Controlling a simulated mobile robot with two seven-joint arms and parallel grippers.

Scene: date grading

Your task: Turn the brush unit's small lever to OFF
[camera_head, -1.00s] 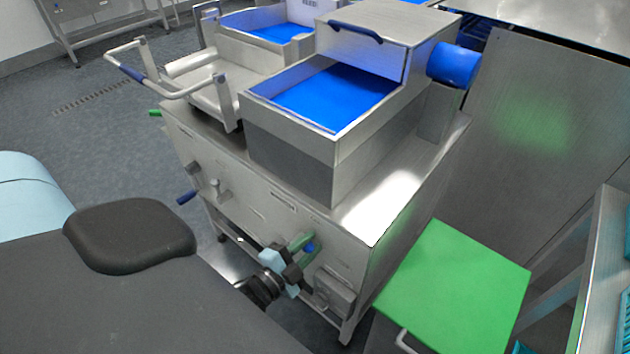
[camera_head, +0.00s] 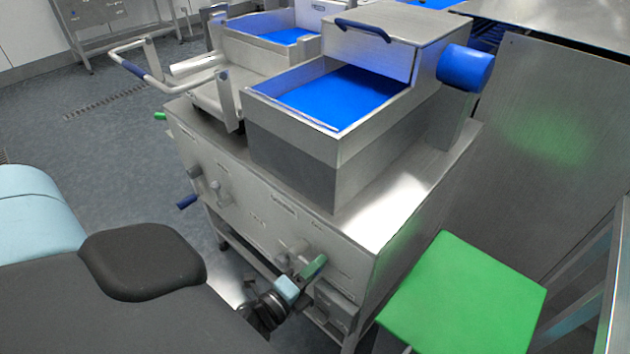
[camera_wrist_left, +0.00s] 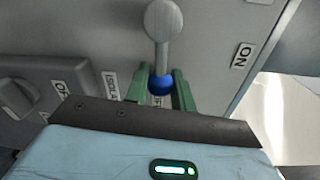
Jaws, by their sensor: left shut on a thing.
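The small lever on the metal machine's front panel shows in the left wrist view with a round grey hub and arm (camera_wrist_left: 163,25) and a blue ball end (camera_wrist_left: 160,84). It points down in that view, away from the ON label (camera_wrist_left: 242,56). My left gripper (camera_wrist_left: 160,90) has its green fingers shut on the blue ball, one on each side. In the head view my left gripper (camera_head: 312,268) is at the panel's lower right, and the lever's hub (camera_head: 292,250) shows beside it. The ball is hidden there.
A grey box with a round knob (camera_wrist_left: 18,98) and a partly hidden OFF label (camera_wrist_left: 62,88) is near the gripper. A green-topped stand (camera_head: 465,295) is at the right. A blue-handled lever (camera_head: 187,201) sticks out at the panel's left.

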